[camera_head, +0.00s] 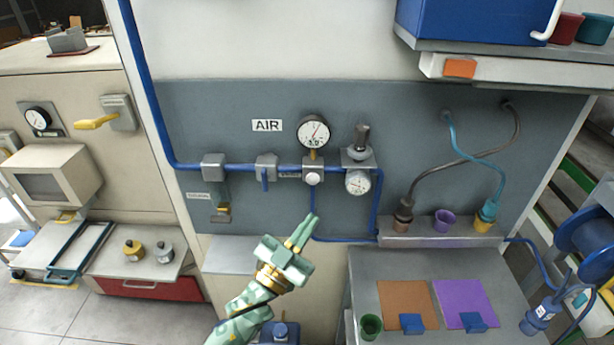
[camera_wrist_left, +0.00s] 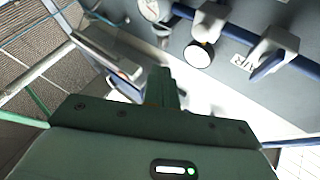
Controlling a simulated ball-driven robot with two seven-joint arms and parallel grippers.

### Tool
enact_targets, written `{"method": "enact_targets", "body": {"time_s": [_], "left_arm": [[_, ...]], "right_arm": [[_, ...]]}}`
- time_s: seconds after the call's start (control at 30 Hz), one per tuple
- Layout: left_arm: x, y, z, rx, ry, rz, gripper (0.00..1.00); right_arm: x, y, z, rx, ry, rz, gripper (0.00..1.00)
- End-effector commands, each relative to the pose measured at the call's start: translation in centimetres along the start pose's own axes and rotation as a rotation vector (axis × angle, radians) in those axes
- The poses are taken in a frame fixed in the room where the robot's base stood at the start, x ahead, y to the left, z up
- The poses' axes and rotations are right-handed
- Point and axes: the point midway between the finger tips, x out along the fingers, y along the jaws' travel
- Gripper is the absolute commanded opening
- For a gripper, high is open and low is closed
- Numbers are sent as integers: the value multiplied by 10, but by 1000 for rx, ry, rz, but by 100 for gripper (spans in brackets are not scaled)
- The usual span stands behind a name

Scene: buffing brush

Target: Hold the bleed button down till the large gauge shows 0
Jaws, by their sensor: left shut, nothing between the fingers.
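The large gauge (camera_head: 314,131) has a white face and dark rim, with its needle pointing up and right. It also shows in the left wrist view (camera_wrist_left: 198,54), its face washed out. Below it, a round white button (camera_head: 313,178) sits on a grey block in the blue pipe. My left gripper (camera_head: 302,231) is green, shut and empty. In the head picture its fingertips point up toward the button from below and appear apart from it. The shut fingers also show in the left wrist view (camera_wrist_left: 162,88). My right gripper is out of view.
A smaller gauge (camera_head: 358,182) under a regulator (camera_head: 361,143) is right of the button. A blue-handled valve (camera_head: 265,170) is to its left. Blue pipe (camera_head: 345,240) runs below.

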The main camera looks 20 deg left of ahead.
Motion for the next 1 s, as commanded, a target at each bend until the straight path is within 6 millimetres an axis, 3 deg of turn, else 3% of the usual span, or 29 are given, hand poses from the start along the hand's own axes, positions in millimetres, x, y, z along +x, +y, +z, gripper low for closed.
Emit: {"method": "enact_targets", "body": {"time_s": [0.13,0.57,1.0], "left_arm": [[1,1,-12,-12,56,5,0],[3,-1,-11,-15,61,5,0],[43,-28,18,-14,60,6,0]], "right_arm": [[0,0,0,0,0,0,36],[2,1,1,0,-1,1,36],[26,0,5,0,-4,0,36]]}}
